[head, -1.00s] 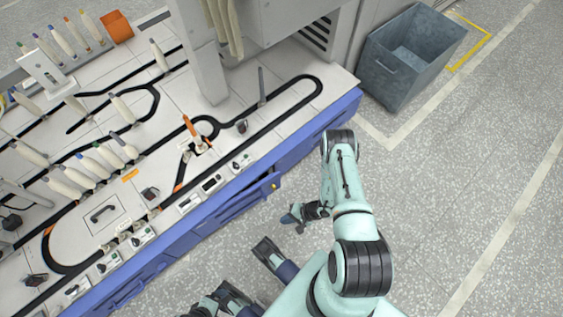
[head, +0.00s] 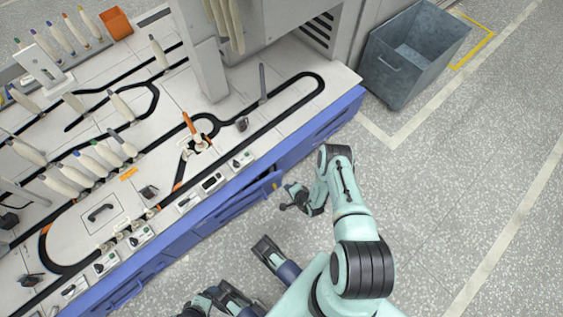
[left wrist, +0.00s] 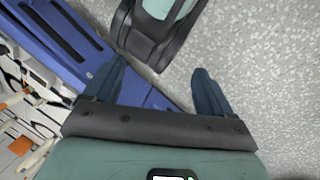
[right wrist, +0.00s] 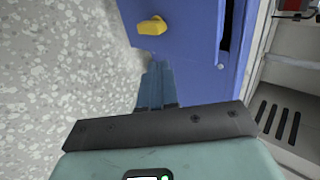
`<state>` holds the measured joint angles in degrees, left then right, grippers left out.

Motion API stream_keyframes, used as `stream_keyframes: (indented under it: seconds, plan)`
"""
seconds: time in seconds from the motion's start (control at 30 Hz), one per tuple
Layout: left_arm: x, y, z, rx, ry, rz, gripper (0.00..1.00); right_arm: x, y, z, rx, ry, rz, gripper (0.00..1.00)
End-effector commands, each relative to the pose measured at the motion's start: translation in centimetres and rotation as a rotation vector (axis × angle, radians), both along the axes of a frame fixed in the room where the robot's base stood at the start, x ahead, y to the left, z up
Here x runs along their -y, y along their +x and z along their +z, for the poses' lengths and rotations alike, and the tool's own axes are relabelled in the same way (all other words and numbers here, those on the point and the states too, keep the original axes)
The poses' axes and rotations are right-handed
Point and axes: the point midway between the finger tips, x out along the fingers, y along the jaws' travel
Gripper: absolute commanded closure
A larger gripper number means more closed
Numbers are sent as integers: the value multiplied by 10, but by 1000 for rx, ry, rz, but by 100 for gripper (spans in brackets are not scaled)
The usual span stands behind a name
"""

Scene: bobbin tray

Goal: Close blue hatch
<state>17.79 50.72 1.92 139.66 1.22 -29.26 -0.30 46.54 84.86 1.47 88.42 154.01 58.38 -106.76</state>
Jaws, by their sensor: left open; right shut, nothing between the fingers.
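The blue hatch (head: 243,201) is a panel on the blue front of the machine and stands slightly out from it. Its yellow knob (head: 275,184) is near its right end. In the right wrist view the hatch (right wrist: 185,50) fills the top middle, with the yellow knob (right wrist: 152,26) and a dark gap at its right. My right gripper (head: 287,200) is shut and empty, just outside the hatch near the knob. Its closed fingers (right wrist: 157,66) point at the blue panel below the knob; contact cannot be told. My left gripper (left wrist: 155,75) is open and empty over the floor beside the machine.
The white worktop (head: 75,235) carries black tracks, bobbins and small switch boxes above the hatch. A grey bin (head: 415,60) stands on the floor at the upper right. The speckled floor on the right is clear. Part of my right arm (left wrist: 155,30) crosses the left wrist view.

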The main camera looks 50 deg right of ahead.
Motion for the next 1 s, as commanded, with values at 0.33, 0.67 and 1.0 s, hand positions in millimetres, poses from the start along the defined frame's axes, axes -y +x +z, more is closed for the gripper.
stream_keyframes:
  seconds: [0.33,0.67,1.0]
  plan:
    - [-12,24,-18,63,30,26,16,11,45,-10,2,-1,1,100]
    - [-13,26,-18,69,33,29,16,12,50,-9,1,0,1,100]
    - [-24,27,-51,57,54,47,16,18,79,-13,17,2,125,100]
